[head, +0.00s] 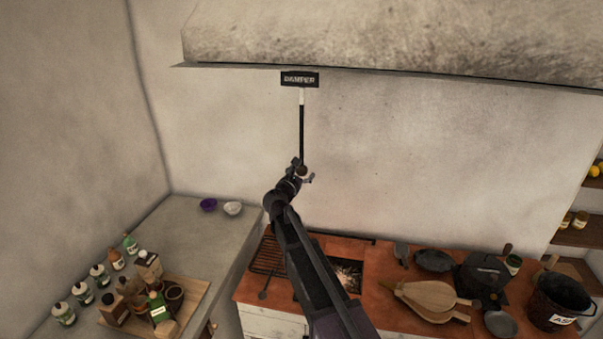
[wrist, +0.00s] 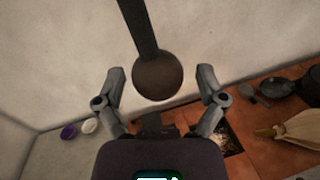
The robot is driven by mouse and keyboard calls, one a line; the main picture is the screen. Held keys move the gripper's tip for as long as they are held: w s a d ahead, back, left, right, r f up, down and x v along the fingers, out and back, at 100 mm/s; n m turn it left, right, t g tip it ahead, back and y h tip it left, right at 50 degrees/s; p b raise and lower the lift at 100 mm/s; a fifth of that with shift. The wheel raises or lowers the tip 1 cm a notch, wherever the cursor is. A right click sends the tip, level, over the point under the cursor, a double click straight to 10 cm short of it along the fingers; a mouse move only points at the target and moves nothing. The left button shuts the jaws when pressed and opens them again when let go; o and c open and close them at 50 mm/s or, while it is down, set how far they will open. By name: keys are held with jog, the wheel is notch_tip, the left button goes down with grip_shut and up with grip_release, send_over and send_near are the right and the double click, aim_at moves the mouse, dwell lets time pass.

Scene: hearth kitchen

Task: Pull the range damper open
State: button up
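The damper is a dark rod (head: 301,130) hanging down the wall from under the hood, with a pale section near its top. A sign reading DAMPER (head: 300,79) is at its upper end. The rod ends in a round brown knob (wrist: 158,74), which also shows in the head view (head: 302,170). My gripper (head: 303,175) is at the knob. In the wrist view my gripper (wrist: 161,80) is open, one finger on each side of the knob, with visible gaps between fingers and knob.
The hood (head: 400,40) juts out above. A grey counter (head: 185,235) at left holds bottles and bowls. The wall around the rod is clear.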

jog(key=shift+s+a, duration=0.1)
jog(key=shift+s, duration=0.05)
jog(key=v, duration=1.1)
jog(key=shift+s, duration=0.4)
jog(key=shift+a, duration=0.1)
jog(key=s+d+f+m+g+h+b, duration=0.1)
jog(key=s+d+f+m+g+b, duration=0.35)
jog(key=d+f+m, duration=0.45)
jog(key=s+d+f+m+g+b, duration=0.3)
jog(key=s+d+f+m+g, duration=0.3)
jog(key=d+f, duration=0.45)
jog(key=s+d+f+m+g+y+b, duration=0.2)
jog(key=s+f+m+g+y+b, duration=0.1)
jog(key=s+f+m, duration=0.3)
jog(key=s+d+f+m+g+y+b, duration=0.2)
jog(key=s+f+m+g+y+b, duration=0.1)
jog(key=s+f+m, duration=0.4)
jog(key=shift+s+d+f+m+y+b, duration=0.3)
jog(key=shift+s+m+y+b, duration=0.25)
jog(key=shift+s+y, duration=0.4)
